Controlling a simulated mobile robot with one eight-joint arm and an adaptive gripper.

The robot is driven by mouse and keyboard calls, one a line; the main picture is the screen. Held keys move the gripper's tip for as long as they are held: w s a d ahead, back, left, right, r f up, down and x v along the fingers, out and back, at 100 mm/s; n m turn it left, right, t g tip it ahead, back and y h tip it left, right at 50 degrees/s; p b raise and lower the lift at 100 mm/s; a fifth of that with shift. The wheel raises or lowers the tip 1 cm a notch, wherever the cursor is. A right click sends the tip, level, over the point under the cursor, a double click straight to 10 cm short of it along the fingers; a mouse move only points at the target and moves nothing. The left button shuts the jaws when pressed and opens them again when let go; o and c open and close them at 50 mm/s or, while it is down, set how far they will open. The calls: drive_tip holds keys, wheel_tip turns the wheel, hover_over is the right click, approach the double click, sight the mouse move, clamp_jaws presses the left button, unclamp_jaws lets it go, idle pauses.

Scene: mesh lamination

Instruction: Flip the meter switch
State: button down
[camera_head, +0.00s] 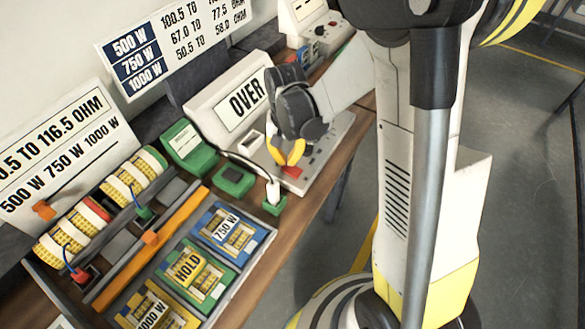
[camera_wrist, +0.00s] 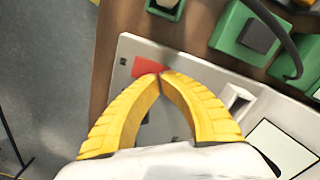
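The meter (camera_head: 229,106) is a pale box with a tilted display reading "OVER" and a flat light-grey control panel (camera_head: 322,150) in front. A red switch-like patch (camera_head: 291,171) sits near the panel's front corner; it also shows in the wrist view (camera_wrist: 148,66). A white raised rocker-like part (camera_head: 250,142) is farther left on the panel, also in the wrist view (camera_wrist: 236,99). My gripper (camera_head: 288,163) has its yellow fingertips together, empty, right beside the red patch. In the wrist view the tips (camera_wrist: 160,75) overlap its edge; I cannot tell whether they touch it.
Green connector blocks (camera_head: 234,180) with a black cable lie left of the panel. A tray (camera_head: 262,245) holds cards marked 750 W, HOLD and 1000 W. Yellow coils (camera_head: 133,177) stand in a rack. The floor (camera_head: 330,225) is beyond the wooden bench edge.

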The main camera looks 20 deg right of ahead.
sight(287, 166)
drive_tip(key=shift+f+b, duration=0.95)
drive_tip(key=shift+f, duration=0.15)
idle(0.3)
drive_tip(key=shift+r, duration=0.1)
drive_tip(key=shift+r+p, duration=2.5)
drive_tip(key=shift+r, duration=0.95)
drive_tip(key=shift+r, duration=0.25)
drive_tip(key=s+r+n+t+b, duration=0.4)
drive_tip(key=s+r+t, duration=0.3)
drive_tip(key=s+r, duration=0.4)
drive_tip(key=shift+s+r+n, duration=0.2)
drive_tip(key=shift+s+n, duration=0.2)
drive_tip(key=shift+s, duration=0.5)
